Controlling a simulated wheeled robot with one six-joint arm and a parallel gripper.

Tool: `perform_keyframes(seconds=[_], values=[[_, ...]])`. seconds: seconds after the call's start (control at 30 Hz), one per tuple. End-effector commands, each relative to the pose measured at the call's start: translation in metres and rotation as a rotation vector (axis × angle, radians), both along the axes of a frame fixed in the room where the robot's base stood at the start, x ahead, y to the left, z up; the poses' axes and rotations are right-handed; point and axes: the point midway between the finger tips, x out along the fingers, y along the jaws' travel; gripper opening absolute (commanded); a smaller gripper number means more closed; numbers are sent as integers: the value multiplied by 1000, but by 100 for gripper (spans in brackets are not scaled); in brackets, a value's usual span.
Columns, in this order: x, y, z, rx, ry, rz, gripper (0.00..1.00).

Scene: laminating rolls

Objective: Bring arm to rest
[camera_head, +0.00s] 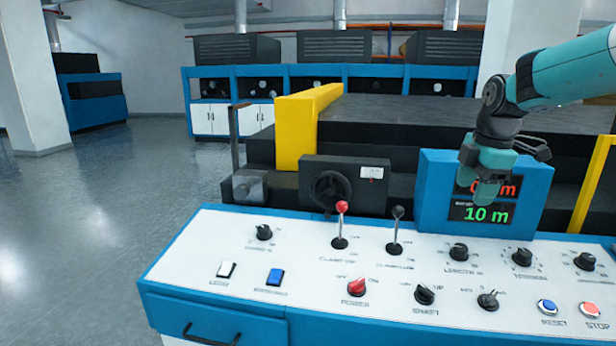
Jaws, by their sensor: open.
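My arm (565,75) reaches in from the upper right. Its teal and black end hangs down in front of the blue display box (431,195). My gripper (488,195) points downward over the back right of the control panel and covers part of the red upper readout. The green lower readout (488,214) shows "10 m". My gripper is open, holds nothing visible, and appears above the panel's knobs, apart from them.
The white control panel (320,270) carries a red-tipped lever (341,225), a black lever (396,230), several knobs and push buttons. Behind it stand a yellow post (297,135) and a dark machine bed (400,120). Open floor (100,230) lies at left.

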Motion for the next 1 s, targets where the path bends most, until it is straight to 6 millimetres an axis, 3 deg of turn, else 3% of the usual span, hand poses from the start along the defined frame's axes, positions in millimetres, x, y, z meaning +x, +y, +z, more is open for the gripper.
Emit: perform_keyframes(seconds=[0.03,0.17,0.3,0.4,0.5,0.6,0.7,1.0], values=[[-17,28,3,29,3,-42,61],[-79,105,3,139,34,-234,61],[-166,171,-9,258,119,-465,61],[-225,200,-20,320,194,-614,61],[-271,217,-30,356,264,-731,61],[-299,224,-38,372,310,-809,61],[-312,226,-41,378,332,-847,61],[-313,227,-42,378,337,-857,61]])
